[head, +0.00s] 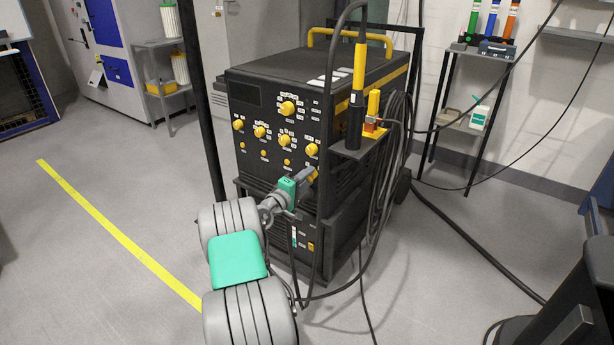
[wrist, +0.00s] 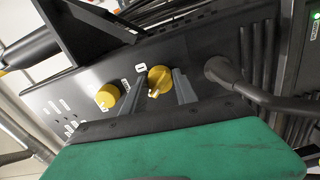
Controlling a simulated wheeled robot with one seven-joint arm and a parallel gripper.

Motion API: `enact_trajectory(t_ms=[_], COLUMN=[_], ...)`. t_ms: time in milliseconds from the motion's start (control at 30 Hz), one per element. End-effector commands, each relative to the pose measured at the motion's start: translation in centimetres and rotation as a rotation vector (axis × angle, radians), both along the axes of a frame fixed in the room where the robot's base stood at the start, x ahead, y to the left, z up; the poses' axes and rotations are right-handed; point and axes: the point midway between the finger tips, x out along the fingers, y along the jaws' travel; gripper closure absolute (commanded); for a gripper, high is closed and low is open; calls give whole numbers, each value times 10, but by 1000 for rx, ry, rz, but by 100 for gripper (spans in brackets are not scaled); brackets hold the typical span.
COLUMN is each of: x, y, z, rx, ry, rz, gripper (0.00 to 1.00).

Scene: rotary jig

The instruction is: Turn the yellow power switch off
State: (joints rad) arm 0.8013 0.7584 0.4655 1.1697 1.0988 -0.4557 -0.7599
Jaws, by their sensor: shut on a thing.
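The yellow power switch (wrist: 159,79) is a round knob with a pale pointer on the dark front panel of the welding machine (head: 330,90). In the wrist view it sits between the two grey fingers of my gripper (wrist: 157,90). My gripper is shut on it, one finger on each side. In the head view my gripper (head: 307,176) reaches the lower right of the panel, where a small bit of the yellow switch (head: 315,174) shows. A small white label (wrist: 140,68) is beside the switch. The switch's marked positions are too small to read.
Another yellow knob (wrist: 107,95) is close to the left finger. A thick black cable (wrist: 250,95) plugs in to the right of the switch. The torch (head: 357,90) and coiled cables (head: 395,130) hang at the machine's right side. The floor at left is clear.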

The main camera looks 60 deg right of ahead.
Motion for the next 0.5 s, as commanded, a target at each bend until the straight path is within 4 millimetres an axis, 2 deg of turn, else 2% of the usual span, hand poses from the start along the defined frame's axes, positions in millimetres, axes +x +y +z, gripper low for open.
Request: enact_trajectory(t_ms=[500], x=[1], y=[0], z=[-1], rx=[19], ry=[115], rz=[2], gripper=[100])
